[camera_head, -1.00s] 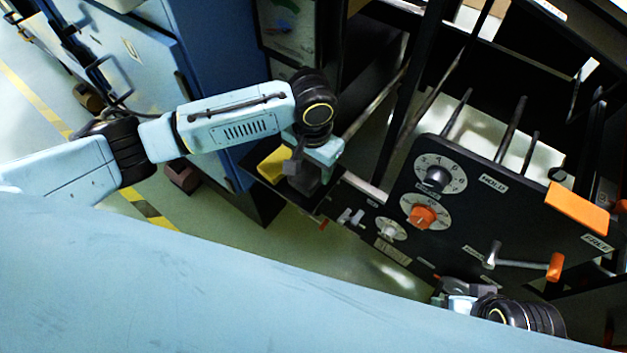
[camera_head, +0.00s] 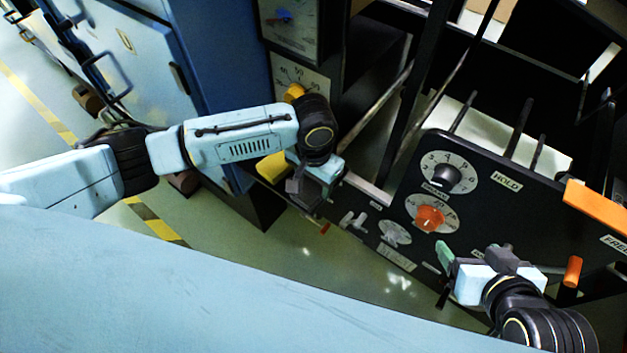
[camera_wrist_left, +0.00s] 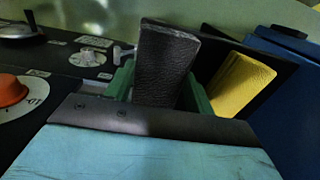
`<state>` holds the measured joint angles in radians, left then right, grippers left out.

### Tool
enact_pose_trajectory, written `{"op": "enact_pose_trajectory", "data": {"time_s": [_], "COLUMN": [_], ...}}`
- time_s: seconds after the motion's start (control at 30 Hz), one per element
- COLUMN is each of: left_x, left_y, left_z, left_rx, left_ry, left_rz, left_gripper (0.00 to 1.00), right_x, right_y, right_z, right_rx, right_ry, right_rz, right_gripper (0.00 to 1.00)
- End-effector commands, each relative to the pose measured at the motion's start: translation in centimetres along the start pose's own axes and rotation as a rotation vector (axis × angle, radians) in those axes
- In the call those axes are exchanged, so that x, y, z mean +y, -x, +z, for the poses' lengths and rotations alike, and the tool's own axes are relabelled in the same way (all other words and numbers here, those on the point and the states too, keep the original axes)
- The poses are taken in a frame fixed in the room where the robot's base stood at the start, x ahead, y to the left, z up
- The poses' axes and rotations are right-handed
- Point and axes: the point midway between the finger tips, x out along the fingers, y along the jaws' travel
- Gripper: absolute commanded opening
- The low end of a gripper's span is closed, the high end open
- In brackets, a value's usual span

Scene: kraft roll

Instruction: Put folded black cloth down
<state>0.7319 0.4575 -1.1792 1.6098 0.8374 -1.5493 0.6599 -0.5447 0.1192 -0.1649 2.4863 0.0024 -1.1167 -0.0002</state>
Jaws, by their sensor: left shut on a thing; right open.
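The folded black cloth (camera_wrist_left: 165,62) stands upright between the green fingers of my left gripper in the left wrist view, with a leathery surface. My left gripper (camera_head: 308,192) is shut on it, over the black ledge at the left end of the control panel. In the head view the cloth is hard to tell from the dark gripper parts. In the left wrist view it hides part of the ledge, and I cannot tell whether it touches it. My right gripper (camera_head: 446,276) is open and empty, in front of the panel's lower part.
A yellow block (camera_wrist_left: 243,82) lies on the black ledge (camera_wrist_left: 215,40) beside the cloth; it also shows in the head view (camera_head: 272,167). The black panel (camera_head: 480,205) carries dials, an orange knob (camera_head: 430,218) and a crank handle (camera_head: 573,271). A blue cabinet (camera_head: 222,90) stands left.

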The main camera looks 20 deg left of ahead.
Motion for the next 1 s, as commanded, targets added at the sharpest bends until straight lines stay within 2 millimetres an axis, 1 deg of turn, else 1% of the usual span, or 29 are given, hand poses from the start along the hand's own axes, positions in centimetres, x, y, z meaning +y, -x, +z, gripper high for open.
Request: {"op": "enact_pose_trajectory", "data": {"time_s": [0.17,0.3,0.33,0.5,0.77,0.9,1.0], "left_x": [0.0,0.0,0.0,0.0,0.0,0.0,0.0], "left_y": [0.0,-0.2,-0.2,-0.2,-0.2,0.2,0.9], "left_z": [0.0,0.0,0.0,0.0,0.0,0.0,0.0], "left_rx": [0.000,0.000,0.000,0.000,0.001,0.001,0.001], "left_ry": [0.000,0.000,0.000,0.000,0.000,0.001,0.001], "left_rz": [0.000,0.000,0.000,0.000,0.000,0.000,0.001], "left_gripper": [0.28,0.28,0.55,0.75,0.75,0.75,0.75], "right_x": [0.0,0.1,0.1,0.1,0.1,0.0,0.3], "right_y": [0.0,0.1,0.1,0.1,0.1,0.0,0.4], "right_z": [0.1,0.5,0.6,0.6,0.5,0.2,1.4], "right_rx": [-0.004,-0.029,-0.032,-0.031,-0.029,-0.011,-0.084], "right_ry": [0.000,-0.001,-0.001,-0.001,0.000,0.000,-0.002], "right_rz": [0.000,0.003,0.003,0.003,0.002,0.001,0.007], "right_gripper": [0.75,0.75,0.75,0.75,0.75,0.75,0.75]}}
